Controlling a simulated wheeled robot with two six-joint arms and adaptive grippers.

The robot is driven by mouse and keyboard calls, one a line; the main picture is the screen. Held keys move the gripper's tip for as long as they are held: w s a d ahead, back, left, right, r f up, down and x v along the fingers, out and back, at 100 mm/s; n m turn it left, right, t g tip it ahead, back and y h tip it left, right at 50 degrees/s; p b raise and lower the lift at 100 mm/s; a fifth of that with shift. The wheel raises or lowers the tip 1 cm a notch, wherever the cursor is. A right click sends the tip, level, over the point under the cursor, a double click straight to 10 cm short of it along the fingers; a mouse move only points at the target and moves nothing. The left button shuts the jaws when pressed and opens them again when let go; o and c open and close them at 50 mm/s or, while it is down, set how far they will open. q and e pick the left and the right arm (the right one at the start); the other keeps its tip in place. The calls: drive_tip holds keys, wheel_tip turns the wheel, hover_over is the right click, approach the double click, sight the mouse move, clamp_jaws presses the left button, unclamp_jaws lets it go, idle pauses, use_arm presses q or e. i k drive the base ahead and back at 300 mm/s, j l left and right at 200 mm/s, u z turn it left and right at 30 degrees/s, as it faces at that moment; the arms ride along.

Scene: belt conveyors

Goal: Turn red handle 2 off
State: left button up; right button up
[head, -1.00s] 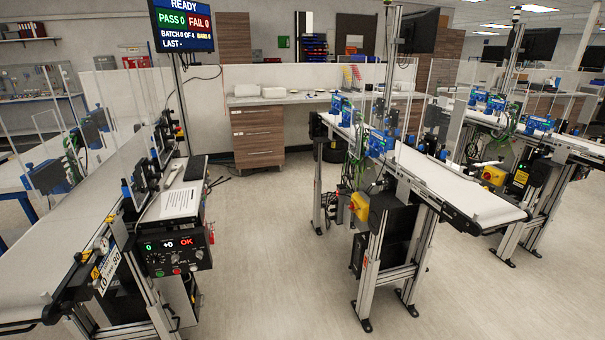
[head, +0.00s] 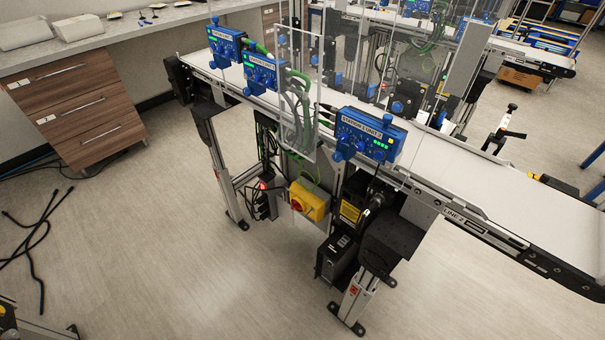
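A yellow switch box (head: 315,203) with a round red handle (head: 297,205) on its left-hand face is mounted low on the frame under the middle conveyor. The conveyor's side rail carries the label LINE 2 (head: 452,214). I cannot read a number on the handle itself, and its exact angle is too small to tell. Neither of my grippers is in view.
The conveyor belt (head: 480,180) carries several blue station units (head: 368,135) and a clear guard panel (head: 300,90). A wooden drawer cabinet (head: 80,110) stands back left. Black cables (head: 40,235) lie on the floor at left. The floor (head: 180,270) before the conveyor is mostly clear.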

sight(296, 205)
drive_tip(key=i+j+z, duration=0.4)
drive_tip(key=j, duration=0.6)
drive_tip(key=i+j+z, duration=0.45)
drive_tip(key=j, duration=0.7)
drive_tip(key=j+z, duration=0.4)
drive_tip(key=j, duration=0.75)
drive_tip(key=j+z, duration=0.4)
drive_tip(key=j, duration=0.8)
